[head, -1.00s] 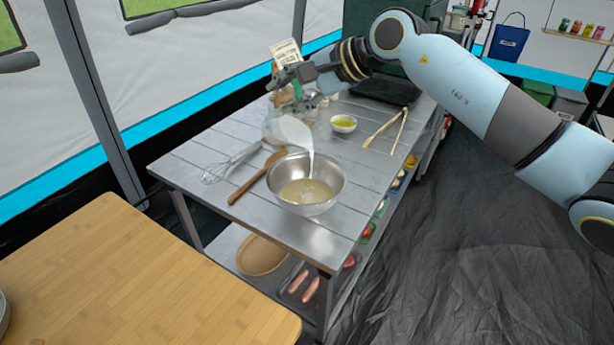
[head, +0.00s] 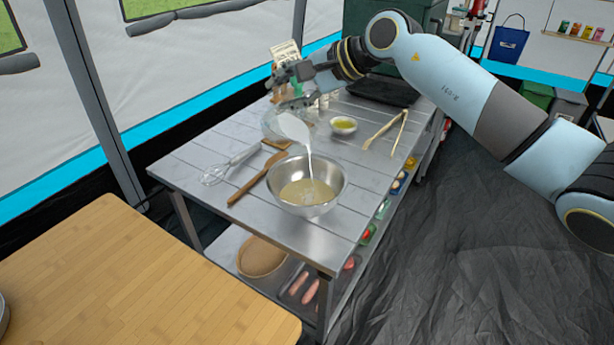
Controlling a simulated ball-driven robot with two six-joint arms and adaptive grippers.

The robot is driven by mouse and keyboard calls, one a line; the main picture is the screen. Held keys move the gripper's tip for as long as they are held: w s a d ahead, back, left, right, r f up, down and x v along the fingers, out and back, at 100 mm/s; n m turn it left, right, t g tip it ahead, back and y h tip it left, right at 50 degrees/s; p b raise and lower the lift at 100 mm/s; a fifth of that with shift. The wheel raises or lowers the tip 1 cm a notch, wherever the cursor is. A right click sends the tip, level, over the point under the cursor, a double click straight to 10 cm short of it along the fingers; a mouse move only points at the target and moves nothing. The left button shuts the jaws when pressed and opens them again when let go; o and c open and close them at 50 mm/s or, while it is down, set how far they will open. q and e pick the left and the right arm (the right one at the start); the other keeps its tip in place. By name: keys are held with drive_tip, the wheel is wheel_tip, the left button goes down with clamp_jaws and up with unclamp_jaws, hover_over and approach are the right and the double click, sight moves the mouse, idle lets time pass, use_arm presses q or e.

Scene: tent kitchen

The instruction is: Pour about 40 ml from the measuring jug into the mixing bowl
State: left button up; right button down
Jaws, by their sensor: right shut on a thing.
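The clear measuring jug (head: 291,127) is tilted above the far side of the mixing bowl, with white liquid inside. A thin white stream runs from its lip down into the steel mixing bowl (head: 333,186). The bowl stands upright on the metal table and holds a pale yellowish liquid. My right gripper (head: 290,98) is shut on the jug, behind and above the bowl; the jug's handle is hard to make out. My left gripper is not in view.
A whisk (head: 224,168) and a wooden spatula (head: 252,181) lie left of the bowl. A small bowl of oil (head: 344,125) and wooden tongs (head: 385,130) lie behind it. The metal table (head: 205,148) has free room at its front. A wooden worktop (head: 130,270) is nearest.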

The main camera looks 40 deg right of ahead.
sight(266, 113)
drive_tip(key=shift+w, duration=0.3)
drive_tip(key=shift+w+t, duration=0.3)
drive_tip(key=shift+w, duration=0.1)
idle(0.7)
drive_tip(key=shift+w+a+r+g+p, duration=0.3)
drive_tip(key=shift+w+r+g+p, duration=0.1)
drive_tip(key=shift+r+g+p, duration=0.15)
drive_tip(key=shift+w+a+r+g+p, duration=0.25)
drive_tip(key=shift+w+r+g+p, duration=0.15)
drive_tip(key=shift+r, duration=0.2)
drive_tip(key=f+g, duration=0.1)
drive_tip(key=w+a+f+g+b, duration=0.1)
drive_tip(key=shift+w+a+g, duration=0.1)
drive_tip(key=shift+g, duration=0.25)
drive_tip(key=shift+w+r+m+g, duration=0.1)
drive_tip(key=shift+r+m+g, duration=0.2)
drive_tip(key=shift+w, duration=0.1)
